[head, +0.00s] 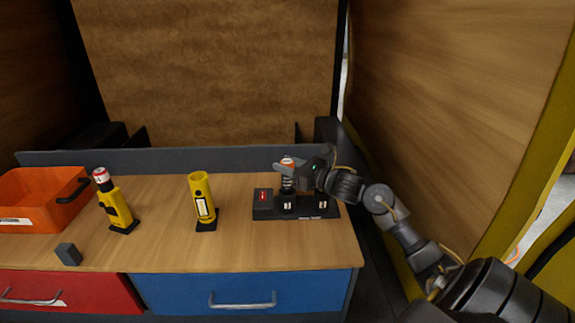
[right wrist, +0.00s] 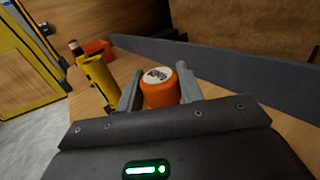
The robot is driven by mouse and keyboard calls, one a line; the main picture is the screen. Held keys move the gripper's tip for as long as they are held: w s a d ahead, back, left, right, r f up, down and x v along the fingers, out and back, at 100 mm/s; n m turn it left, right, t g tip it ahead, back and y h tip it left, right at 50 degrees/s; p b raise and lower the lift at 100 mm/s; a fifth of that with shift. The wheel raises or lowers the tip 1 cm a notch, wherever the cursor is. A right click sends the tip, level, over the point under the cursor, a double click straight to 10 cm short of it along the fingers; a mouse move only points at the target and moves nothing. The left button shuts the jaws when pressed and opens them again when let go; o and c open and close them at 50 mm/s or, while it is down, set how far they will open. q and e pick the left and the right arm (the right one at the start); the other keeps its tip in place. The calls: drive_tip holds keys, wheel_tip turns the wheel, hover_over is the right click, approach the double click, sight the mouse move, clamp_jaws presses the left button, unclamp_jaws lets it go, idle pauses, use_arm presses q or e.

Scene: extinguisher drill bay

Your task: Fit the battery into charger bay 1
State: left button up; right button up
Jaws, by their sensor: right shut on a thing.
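The battery (head: 288,162) is orange with a white top. My right gripper (head: 291,168) is shut on it, over the left part of the dark charger (head: 263,204). In the right wrist view the battery (right wrist: 160,88) stands between the two fingers (right wrist: 159,92). A dark ringed part shows below the fingers; I cannot tell whether it belongs to the battery or the charger, nor whether the battery is seated. The charger has a red label at its left end and pale marks along its front. My left gripper is not in view.
A yellow lamp (head: 201,198) stands left of the charger. Another yellow lamp (head: 115,208) has a red and white piece on top. An orange bin (head: 35,212) is at the far left, and a small grey cube (head: 68,253) lies near the front edge. A low grey ledge (head: 170,160) runs behind.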

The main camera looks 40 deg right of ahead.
sight(291, 188)
drive_tip(key=shift+b, duration=0.45)
idle(0.7)
drive_tip(key=shift+b, duration=0.45)
idle(0.5)
drive_tip(key=shift+b, duration=0.45)
drive_tip(key=shift+f+b, duration=3.75)
drive_tip(key=shift+b, duration=1.25)
drive_tip(key=o, duration=1.1)
